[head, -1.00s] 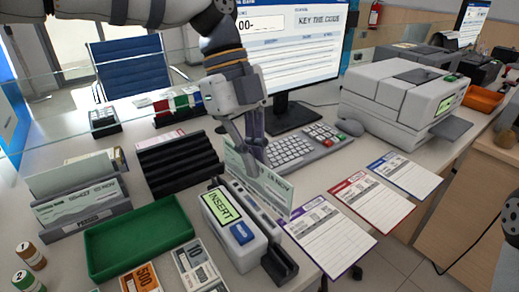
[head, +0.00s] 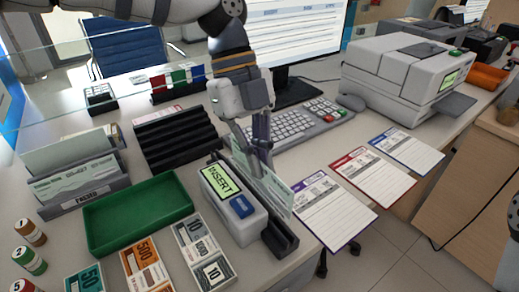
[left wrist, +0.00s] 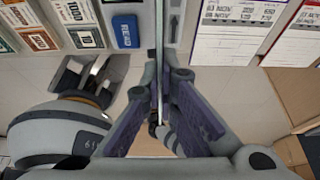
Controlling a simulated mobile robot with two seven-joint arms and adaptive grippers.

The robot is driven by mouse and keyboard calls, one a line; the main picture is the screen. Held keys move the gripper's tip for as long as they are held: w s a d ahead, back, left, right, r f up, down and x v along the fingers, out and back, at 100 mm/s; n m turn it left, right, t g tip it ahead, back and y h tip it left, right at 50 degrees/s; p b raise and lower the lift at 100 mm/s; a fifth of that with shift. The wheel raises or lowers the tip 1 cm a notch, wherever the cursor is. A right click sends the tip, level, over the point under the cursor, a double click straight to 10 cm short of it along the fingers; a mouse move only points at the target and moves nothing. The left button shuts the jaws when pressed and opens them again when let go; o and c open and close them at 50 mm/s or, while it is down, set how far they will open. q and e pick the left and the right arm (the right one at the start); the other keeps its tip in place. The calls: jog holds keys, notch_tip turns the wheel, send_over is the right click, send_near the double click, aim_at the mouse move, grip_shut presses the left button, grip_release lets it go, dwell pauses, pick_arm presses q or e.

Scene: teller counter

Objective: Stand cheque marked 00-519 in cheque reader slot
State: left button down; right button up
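The grey cheque reader (head: 232,205) has a green display reading INSERT, a blue button and a dark slot channel (head: 282,240) along its right side. A pale green cheque (head: 278,190) stands on edge, its lower edge down in the channel. Its number is not readable. My left gripper (head: 258,152) is shut on the cheque from above. In the left wrist view the cheque (left wrist: 159,50) is a thin line between the fingertips. What looks like my right gripper (left wrist: 90,80) is low on the left in that view, fingers apart and empty.
A green tray (head: 138,215), banknote stacks (head: 150,268) and a rack of cheques marked PASSED (head: 85,185) lie left of the reader. A black stepped rack (head: 175,140) and keyboard (head: 300,127) are behind. Printed forms (head: 333,208) lie right. The counter's front edge is close.

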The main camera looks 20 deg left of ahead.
aim_at(263, 196)
pick_arm(q)
jog(key=shift+f, duration=2.35)
pick_arm(e)
jog(key=shift+s+f, duration=0.3)
pick_arm(q)
jog(key=c, duration=1.7)
grip_release()
